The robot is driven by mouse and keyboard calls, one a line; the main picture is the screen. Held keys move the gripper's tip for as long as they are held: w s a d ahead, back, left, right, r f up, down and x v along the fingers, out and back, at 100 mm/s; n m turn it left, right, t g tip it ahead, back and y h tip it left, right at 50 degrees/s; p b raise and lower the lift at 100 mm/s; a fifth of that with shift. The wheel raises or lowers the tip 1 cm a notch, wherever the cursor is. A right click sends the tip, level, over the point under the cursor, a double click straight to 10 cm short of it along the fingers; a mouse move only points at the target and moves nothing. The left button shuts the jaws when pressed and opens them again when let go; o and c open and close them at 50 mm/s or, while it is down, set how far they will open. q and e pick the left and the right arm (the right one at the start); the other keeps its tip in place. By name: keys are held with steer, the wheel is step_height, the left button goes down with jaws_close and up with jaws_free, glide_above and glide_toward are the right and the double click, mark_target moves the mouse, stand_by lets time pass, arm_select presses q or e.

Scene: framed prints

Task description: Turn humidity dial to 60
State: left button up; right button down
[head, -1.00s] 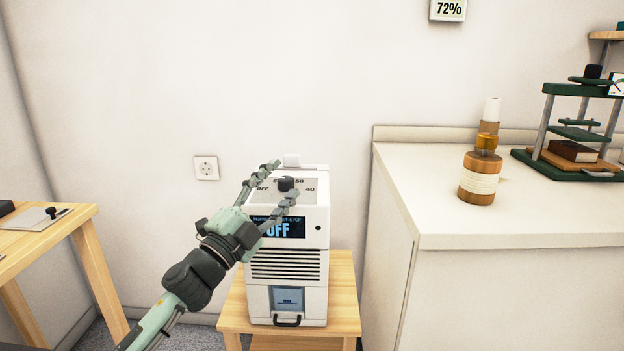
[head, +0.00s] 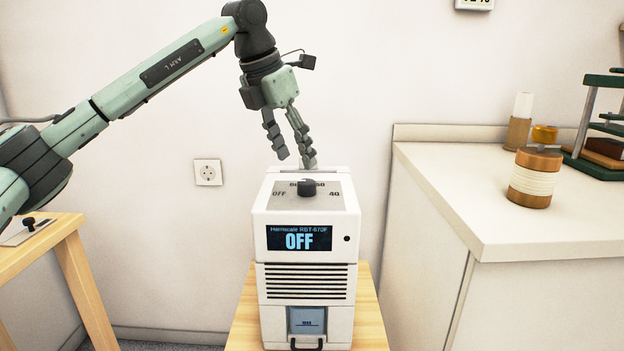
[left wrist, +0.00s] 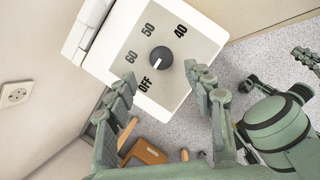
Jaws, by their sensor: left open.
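The humidity dial is a dark round knob (head: 308,187) on the sloped top of a white humidifier (head: 262,285), whose display (head: 299,239) reads OFF. In the left wrist view the knob (left wrist: 161,57) has a white pointer aimed at OFF; 60, 50 and 40 are printed around it. My left gripper (head: 297,161) is open and empty, fingers pointing down, above and slightly behind the knob in the head view. In the left wrist view its fingertips (left wrist: 160,77) lie either side of the knob, apparently not touching. My right gripper is not seen in the head view.
The humidifier stands on a small wooden table (head: 370,325) by the wall. A white counter (head: 450,190) with a copper-coloured jar (head: 536,180) stands at the right. A wooden table (head: 55,250) is at the left. A socket (head: 208,172) is on the wall.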

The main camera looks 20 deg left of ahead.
mark_target(305, 181)
arm_select(q)
steer(key=x, duration=0.6)
steer(key=shift+w+d+f, duration=0.15)
steer(key=shift+d+f, duration=0.05)
steer(key=shift+f, duration=0.05)
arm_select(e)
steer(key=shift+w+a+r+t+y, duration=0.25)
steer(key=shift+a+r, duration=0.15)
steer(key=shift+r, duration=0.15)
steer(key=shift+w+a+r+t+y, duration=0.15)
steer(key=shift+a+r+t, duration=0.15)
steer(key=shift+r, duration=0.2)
arm_select(q)
steer(key=c, duration=1.2)
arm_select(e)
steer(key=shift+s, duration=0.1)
